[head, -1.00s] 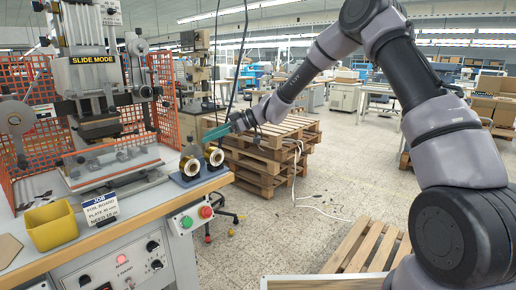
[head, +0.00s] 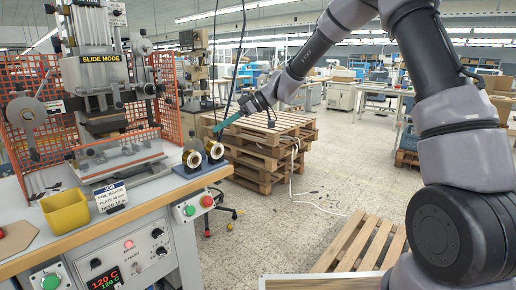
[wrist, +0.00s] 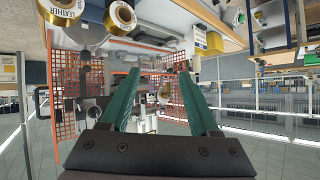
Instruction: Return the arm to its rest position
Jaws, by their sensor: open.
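My gripper (head: 219,127) shows in the head view at the end of my raised arm, with teal fingers pointing left and down. It is in the air at the right of the workbench (head: 150,207), close in the picture to two gold foil rolls (head: 192,158) on a blue stand (head: 205,170). In the wrist view my gripper (wrist: 160,74) has its two fingers well apart, with nothing held between them. The foil rolls also show there, one labelled LEATHER (wrist: 65,9), upper left.
The stamping press (head: 98,80) with orange mesh guards (head: 166,95) stands on the bench. A yellow bin (head: 66,212) and a job sign (head: 110,195) are near its front. Stacked pallets (head: 262,150) stand behind my gripper. Open floor (head: 335,185) lies to the right.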

